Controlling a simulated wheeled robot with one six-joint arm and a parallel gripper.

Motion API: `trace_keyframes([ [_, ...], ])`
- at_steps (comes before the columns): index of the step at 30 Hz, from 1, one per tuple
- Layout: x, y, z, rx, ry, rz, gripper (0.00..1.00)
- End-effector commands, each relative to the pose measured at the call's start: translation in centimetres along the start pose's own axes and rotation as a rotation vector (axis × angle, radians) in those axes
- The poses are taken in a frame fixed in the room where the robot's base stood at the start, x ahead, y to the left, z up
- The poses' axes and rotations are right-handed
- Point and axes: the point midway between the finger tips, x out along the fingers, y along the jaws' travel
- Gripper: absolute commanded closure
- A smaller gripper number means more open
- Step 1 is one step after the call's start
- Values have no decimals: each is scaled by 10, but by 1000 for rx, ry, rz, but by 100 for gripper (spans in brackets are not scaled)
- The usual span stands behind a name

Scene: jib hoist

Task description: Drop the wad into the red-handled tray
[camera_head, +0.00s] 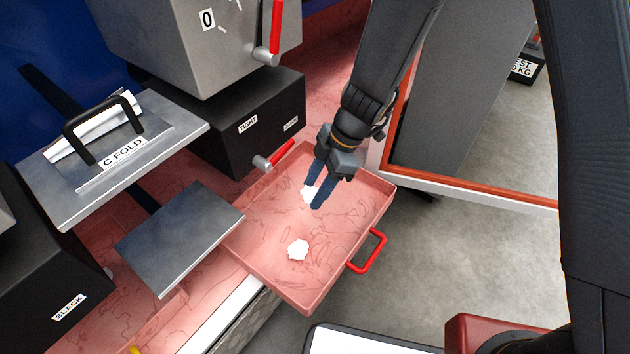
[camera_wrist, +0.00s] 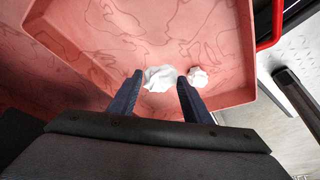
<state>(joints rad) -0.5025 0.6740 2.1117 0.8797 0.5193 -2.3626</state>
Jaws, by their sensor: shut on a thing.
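The pink tray (camera_head: 345,222) with a red handle (camera_head: 368,252) on its front-right side sits in the middle of the head view. My gripper (camera_head: 313,198) points down over the tray, shut on a white crumpled wad (camera_head: 306,193). In the wrist view the wad (camera_wrist: 160,78) shows between the two blue fingertips. How high it is above the tray floor is hard to tell. A second white wad (camera_head: 298,249) lies in the tray nearer its front corner, and it also shows in the wrist view (camera_wrist: 198,77) beside the right finger.
A dark box (camera_head: 225,125) labelled TIGHT, with a red-tipped lever (camera_head: 275,157), stands close behind the tray. A grey plate (camera_head: 180,237) and a C FOLD plate (camera_head: 120,150) with a black handle are at left. An orange-edged frame (camera_head: 470,185) stands to the right.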

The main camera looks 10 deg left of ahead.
Motion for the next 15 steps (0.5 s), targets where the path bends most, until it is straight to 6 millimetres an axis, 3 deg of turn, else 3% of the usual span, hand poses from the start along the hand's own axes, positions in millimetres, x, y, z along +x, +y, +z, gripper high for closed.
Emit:
trace_keyframes([
  [6,23,0,8,-1,0,-2,76],
  [15,31,0,10,-3,0,-1,76],
])
